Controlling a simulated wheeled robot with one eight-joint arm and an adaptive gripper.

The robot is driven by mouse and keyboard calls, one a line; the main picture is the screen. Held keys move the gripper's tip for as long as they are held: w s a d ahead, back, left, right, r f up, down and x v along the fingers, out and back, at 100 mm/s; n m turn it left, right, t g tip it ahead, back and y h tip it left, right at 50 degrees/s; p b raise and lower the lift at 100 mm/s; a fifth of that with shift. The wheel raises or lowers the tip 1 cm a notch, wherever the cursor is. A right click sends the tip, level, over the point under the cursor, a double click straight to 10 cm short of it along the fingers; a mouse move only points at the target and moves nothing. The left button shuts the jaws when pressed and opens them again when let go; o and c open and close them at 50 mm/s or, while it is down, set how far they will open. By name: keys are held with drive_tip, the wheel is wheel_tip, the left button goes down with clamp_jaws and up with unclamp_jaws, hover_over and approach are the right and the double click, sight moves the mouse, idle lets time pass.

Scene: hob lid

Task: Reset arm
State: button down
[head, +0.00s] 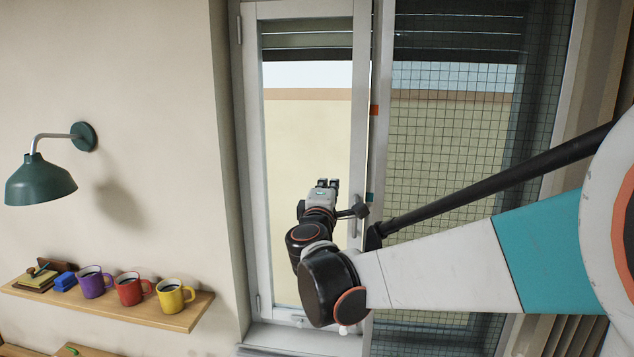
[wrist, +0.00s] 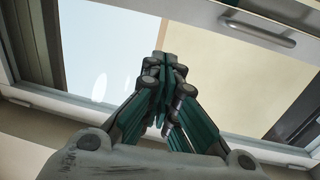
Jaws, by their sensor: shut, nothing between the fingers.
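My gripper (head: 328,183) is at the end of my arm, raised in front of the window in the head view. In the wrist view its teal and grey fingers (wrist: 163,66) meet at the tips, with nothing between them. My arm reaches in from the right edge of the head view and bends at dark joints below the gripper. Part of the window behind is hidden by my arm.
The white-framed window (head: 249,130) has a handle (wrist: 258,33). A mesh screen (head: 455,130) covers the right side. A wooden shelf (head: 110,308) at lower left holds purple (head: 95,284), red (head: 131,290) and yellow (head: 171,297) mugs. A green lamp (head: 42,182) juts from the wall.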

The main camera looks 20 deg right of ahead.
drive_tip(key=s+f+m+g+y+b, duration=0.1)
drive_tip(key=s+f+m+g+b, duration=0.25)
drive_tip(key=s+f+b, duration=0.5)
drive_tip(key=s+f+m+g+y+b, duration=0.2)
drive_tip(key=s+f+m+b, duration=0.3)
drive_tip(key=f, duration=0.7)
drive_tip(key=s+a+f+m+g+y+b, duration=0.1)
drive_tip(key=s+a+f+y+b, duration=0.3)
drive_tip(key=s+a+f, duration=0.3)
drive_tip(key=s+a+f+m+g+y+b, duration=0.1)
drive_tip(key=s+a+f+g+y+b, duration=0.1)
drive_tip(key=s+a+f, duration=0.6)
wheel_tip(320, 180, down, 7)
drive_tip(key=shift+s+r+y+b, duration=0.1)
drive_tip(key=shift+s+y+b, duration=0.45)
drive_tip(key=shift+y+b, duration=0.55)
drive_tip(key=shift+m, duration=0.25)
